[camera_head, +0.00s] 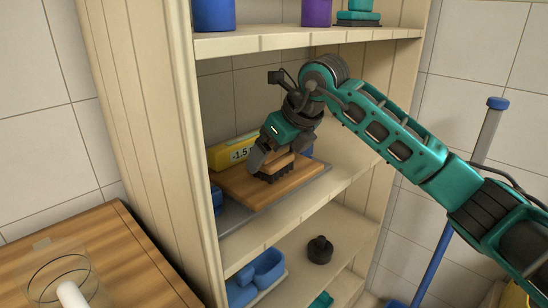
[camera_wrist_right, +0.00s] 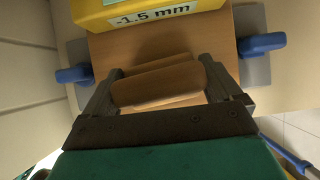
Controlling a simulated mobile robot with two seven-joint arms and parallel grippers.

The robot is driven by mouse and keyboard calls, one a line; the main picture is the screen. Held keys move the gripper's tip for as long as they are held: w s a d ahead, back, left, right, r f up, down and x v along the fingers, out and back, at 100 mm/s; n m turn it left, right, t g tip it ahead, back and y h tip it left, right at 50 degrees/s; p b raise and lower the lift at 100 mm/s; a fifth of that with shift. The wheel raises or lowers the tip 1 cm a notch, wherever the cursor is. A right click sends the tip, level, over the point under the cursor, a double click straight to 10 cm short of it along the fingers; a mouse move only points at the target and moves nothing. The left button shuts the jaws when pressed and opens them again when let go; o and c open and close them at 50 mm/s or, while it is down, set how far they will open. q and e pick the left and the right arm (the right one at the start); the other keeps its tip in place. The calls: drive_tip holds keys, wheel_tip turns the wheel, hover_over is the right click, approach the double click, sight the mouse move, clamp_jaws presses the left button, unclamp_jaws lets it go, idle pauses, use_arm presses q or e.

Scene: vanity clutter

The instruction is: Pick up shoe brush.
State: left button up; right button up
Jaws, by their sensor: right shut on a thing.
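The shoe brush (camera_head: 278,165) has a wooden back and dark bristles. It is at the wooden board (camera_head: 305,180) on the middle shelf; whether its bristles touch the board I cannot tell. My right gripper (camera_head: 273,160) reaches down over it from above and is shut on it. In the right wrist view the brush's brown wooden back (camera_wrist_right: 157,85) lies between the two dark fingers of the right gripper (camera_wrist_right: 165,90). The gripper hides part of the brush in the head view. My left gripper is not in view.
A yellow box (camera_head: 228,152) marked "-1.5 mm" stands behind the board. A grey tray with blue handles (camera_wrist_right: 262,44) lies under the board. The shelf above holds a blue container (camera_head: 213,14) and a purple one (camera_head: 316,12). A blue caddy (camera_head: 262,270) and a black knob-like thing (camera_head: 320,250) are below.

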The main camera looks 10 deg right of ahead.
drive_tip(key=shift+c, duration=0.6)
drive_tip(key=shift+r, duration=0.1)
